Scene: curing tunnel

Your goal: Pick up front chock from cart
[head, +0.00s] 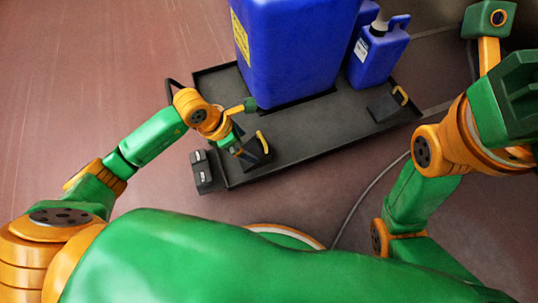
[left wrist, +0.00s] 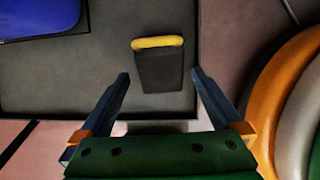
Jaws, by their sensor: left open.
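A dark chock (head: 256,157) with a yellow handle stands on the near left part of the flat black cart (head: 300,148). In the left wrist view the chock (left wrist: 160,72) is straight ahead, its yellow bar on the far side. My left gripper (head: 240,152) is open beside this chock. In the left wrist view its fingertips (left wrist: 160,73) are spread to either side of the chock's near part, with clear gaps. I cannot tell the height between fingers and chock. My right arm is at the right; its fingers do not show.
A second chock (head: 384,107) with a yellow handle is at the cart's right end. A large blue container (head: 295,55) and a smaller blue jug (head: 378,55) stand on the cart. A small dark box (head: 202,173) sits at the cart's left edge. A cable (head: 365,195) lies on the floor.

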